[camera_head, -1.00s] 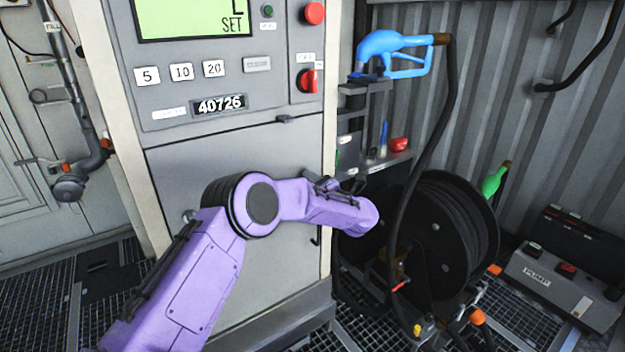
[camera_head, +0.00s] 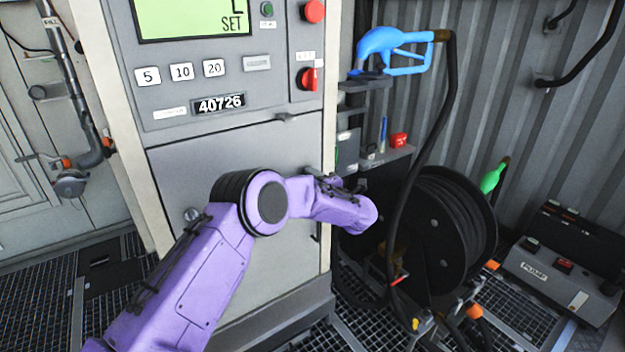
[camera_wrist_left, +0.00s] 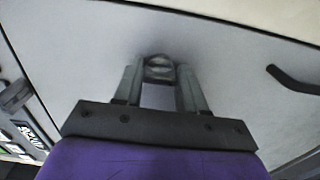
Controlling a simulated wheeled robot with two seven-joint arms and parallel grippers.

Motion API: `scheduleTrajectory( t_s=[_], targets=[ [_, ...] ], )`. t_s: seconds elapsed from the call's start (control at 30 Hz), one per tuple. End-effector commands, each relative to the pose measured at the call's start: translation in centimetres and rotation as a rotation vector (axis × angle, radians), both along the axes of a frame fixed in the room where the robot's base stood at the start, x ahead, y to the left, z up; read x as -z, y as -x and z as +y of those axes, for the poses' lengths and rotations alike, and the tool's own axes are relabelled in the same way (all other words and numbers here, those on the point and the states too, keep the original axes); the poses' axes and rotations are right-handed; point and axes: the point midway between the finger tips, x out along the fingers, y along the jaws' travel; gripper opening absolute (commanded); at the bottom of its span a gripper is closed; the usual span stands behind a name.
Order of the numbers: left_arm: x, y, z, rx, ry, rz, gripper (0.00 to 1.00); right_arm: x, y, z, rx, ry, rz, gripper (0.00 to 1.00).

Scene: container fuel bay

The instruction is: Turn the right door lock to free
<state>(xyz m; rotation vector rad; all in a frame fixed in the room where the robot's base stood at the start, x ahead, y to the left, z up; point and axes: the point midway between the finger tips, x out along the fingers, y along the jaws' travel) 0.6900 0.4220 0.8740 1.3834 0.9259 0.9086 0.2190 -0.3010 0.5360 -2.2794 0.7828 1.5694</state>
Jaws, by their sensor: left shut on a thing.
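In the left wrist view, a small round metal lock (camera_wrist_left: 158,66) sits on the grey cabinet door (camera_wrist_left: 215,60). My left gripper (camera_wrist_left: 159,76) is shut on this lock, with one finger on each side of it. The lock's exact turn angle is hard to read between the fingers. In the head view, my purple left arm crosses in front of the cabinet door (camera_head: 225,155) and hides the gripper and the held lock. Another round lock (camera_head: 191,214) shows at the door's left side. My right gripper is in neither view.
A black handle (camera_wrist_left: 295,80) stands out beside the held lock. A latch (camera_head: 288,118) sits at the door's top edge. A hose reel (camera_head: 450,230) and a hanging hose with a blue nozzle (camera_head: 385,45) are close on the right. A pump box (camera_head: 565,270) stands farther right.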

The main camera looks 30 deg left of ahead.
Motion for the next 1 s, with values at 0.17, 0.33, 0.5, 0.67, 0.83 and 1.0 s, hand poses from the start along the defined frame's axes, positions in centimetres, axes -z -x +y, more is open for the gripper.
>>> scheduleTrajectory(
  t_s=[0.17,0.33,0.5,0.67,0.83,1.0],
  targets=[
    [-0.1,0.0,0.0,0.000,-0.002,-0.001,0.10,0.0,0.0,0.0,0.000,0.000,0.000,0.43],
    [-0.1,0.0,0.0,0.000,-0.001,-0.002,0.66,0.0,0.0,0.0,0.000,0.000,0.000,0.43],
    [-0.1,0.0,0.0,0.000,-0.001,-0.001,0.66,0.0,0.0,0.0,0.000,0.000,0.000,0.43],
    [0.0,0.4,-1.4,0.004,0.000,-0.001,0.66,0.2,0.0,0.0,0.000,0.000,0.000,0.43],
    [0.0,2.0,-5.2,0.004,-0.003,-0.001,0.66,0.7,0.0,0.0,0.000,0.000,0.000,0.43],
    [-0.1,3.3,-8.4,0.003,-0.001,-0.002,0.66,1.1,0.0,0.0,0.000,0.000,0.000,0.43]
  ],
)
